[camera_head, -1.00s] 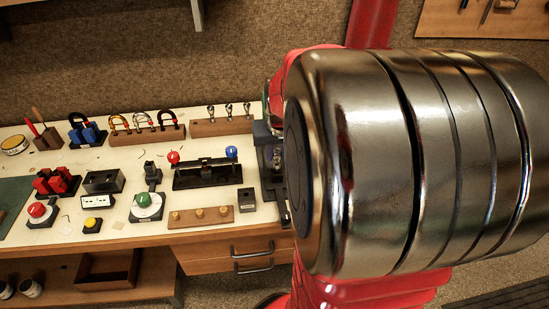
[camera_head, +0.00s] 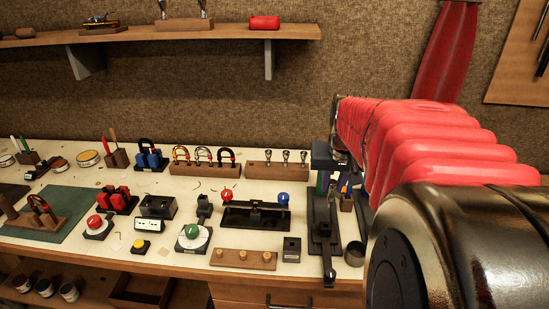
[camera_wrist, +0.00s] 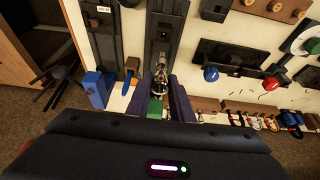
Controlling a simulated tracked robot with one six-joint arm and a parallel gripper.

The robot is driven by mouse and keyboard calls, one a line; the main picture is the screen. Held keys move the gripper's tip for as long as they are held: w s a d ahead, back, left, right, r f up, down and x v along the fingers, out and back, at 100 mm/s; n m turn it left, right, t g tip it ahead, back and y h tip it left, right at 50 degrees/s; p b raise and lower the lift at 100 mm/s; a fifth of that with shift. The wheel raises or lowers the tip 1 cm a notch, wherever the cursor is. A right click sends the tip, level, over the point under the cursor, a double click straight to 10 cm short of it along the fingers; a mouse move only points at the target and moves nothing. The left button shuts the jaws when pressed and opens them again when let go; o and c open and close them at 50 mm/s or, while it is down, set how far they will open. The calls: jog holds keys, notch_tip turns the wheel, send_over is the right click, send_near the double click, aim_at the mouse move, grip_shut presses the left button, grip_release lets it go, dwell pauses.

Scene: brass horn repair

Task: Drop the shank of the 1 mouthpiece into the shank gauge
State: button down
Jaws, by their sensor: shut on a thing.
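My gripper (camera_wrist: 161,84) shows in the wrist view, its two dark fingers shut on a small silver piece, which looks like the mouthpiece (camera_wrist: 160,70). It is over a long black fixture (camera_wrist: 161,22); I cannot tell the height between them. In the head view my arm hides most of the gripper (camera_head: 324,160), and the held piece is not clear there. A small dark block with a square opening (camera_head: 291,249), perhaps the shank gauge, stands near the front edge of the bench. It also shows in the wrist view (camera_wrist: 214,9).
A wooden rack (camera_head: 252,171) holds several silver mouthpieces at the back. A black fixture with red and blue knobs (camera_head: 245,216) is left of the long black fixture. A pegged board (camera_head: 229,259) lies in front.

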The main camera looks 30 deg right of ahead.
jog(key=shift+r, duration=0.2)
jog(key=shift+r, duration=2.05)
jog(key=shift+s, duration=0.1)
